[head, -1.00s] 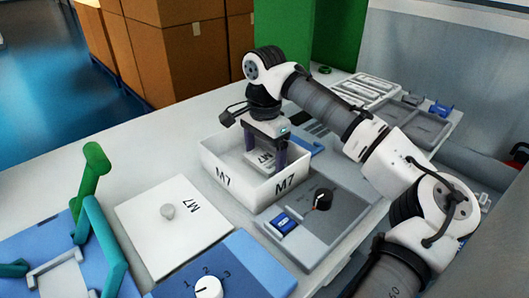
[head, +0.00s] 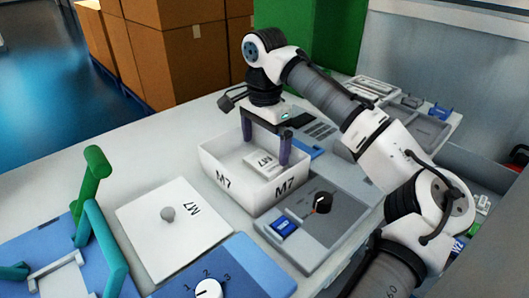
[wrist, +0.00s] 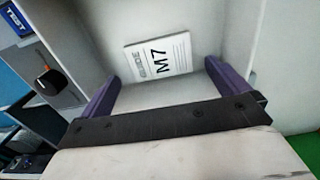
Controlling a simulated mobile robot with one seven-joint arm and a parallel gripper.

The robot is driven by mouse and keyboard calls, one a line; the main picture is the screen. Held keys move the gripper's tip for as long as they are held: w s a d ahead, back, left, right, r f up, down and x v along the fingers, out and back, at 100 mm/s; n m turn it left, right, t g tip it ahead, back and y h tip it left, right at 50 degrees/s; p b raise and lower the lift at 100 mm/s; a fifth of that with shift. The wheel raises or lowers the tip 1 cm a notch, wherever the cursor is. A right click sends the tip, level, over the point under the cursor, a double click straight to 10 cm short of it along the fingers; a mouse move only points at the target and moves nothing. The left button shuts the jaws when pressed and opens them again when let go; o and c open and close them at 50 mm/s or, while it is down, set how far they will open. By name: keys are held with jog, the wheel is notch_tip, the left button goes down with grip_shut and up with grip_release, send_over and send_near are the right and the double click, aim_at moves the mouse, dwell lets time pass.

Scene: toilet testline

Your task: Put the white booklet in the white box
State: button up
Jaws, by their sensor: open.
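The white booklet (head: 264,163), marked M7, lies inside the white box (head: 222,180) on the box floor. The box also carries M7 on its walls and is open at the top. In the wrist view the booklet (wrist: 159,57) lies flat, apart from the fingers, with GUIDE and M7 printed on it. My gripper (head: 266,147) is above the box with its two purple fingers spread wide and nothing between them. The fingertips are near the box's rim level, above the booklet.
A white lid (head: 170,222) with a grey knob and M7 lies left of the box. A grey panel (head: 335,225) with a black knob and blue TEST button stands close on the right. A blue dial panel (head: 225,270) is in front. Teal and green posts (head: 92,185) rise at left.

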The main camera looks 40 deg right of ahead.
aim_at(264, 162)
notch_tip(264, 162, up, 8)
jog(key=p, duration=0.1)
jog(key=shift+r, duration=0.2)
dwell(0.3)
